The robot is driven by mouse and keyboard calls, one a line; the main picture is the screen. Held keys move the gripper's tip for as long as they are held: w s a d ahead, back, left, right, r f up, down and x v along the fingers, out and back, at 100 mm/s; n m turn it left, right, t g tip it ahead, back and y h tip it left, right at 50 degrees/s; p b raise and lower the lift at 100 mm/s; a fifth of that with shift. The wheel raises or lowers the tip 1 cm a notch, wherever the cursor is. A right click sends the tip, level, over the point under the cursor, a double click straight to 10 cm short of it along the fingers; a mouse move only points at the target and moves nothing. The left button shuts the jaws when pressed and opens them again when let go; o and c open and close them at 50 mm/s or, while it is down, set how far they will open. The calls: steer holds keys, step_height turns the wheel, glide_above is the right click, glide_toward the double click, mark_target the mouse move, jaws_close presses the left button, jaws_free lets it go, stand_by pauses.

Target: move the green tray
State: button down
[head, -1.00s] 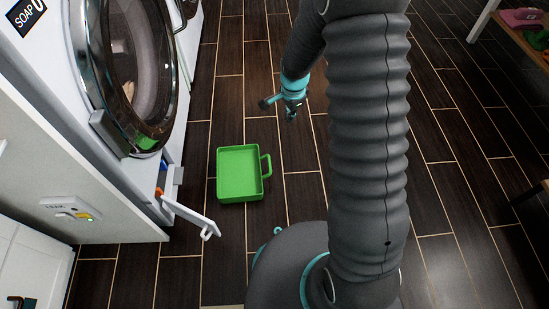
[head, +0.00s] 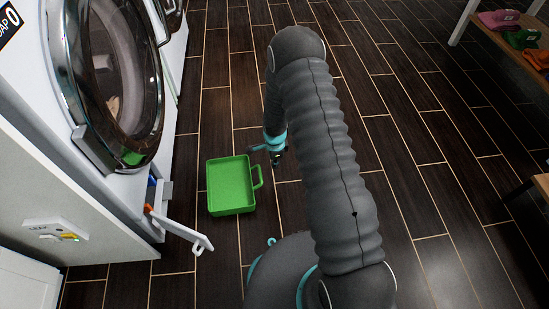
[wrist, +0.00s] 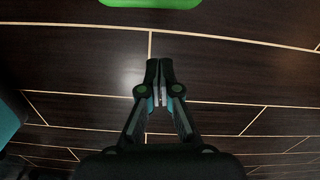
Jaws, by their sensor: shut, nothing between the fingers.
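The green tray (head: 231,187) lies on the dark plank floor in front of the washing machine, with a loop handle on its right side. The head view shows my gripper (head: 276,162) low, just right of the tray's far right corner and close to the handle. In the wrist view my gripper (wrist: 160,66) is shut and empty, pointing at bare floor. An edge of the green tray (wrist: 150,3) shows at the top of the wrist view, apart from the fingertips.
A front-loading washing machine (head: 148,190) stands at the left, with a small white flap (head: 180,231) hanging open low on it.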

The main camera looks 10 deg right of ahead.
step_height(320, 180, down, 4)
steer(key=shift+r, duration=0.25)
steer(key=shift+s+a, duration=0.1)
steer(key=shift+a, duration=1.15)
steer(key=shift+s+a, duration=0.1)
steer(key=shift+a, duration=0.65)
steer(key=shift+a, duration=0.1)
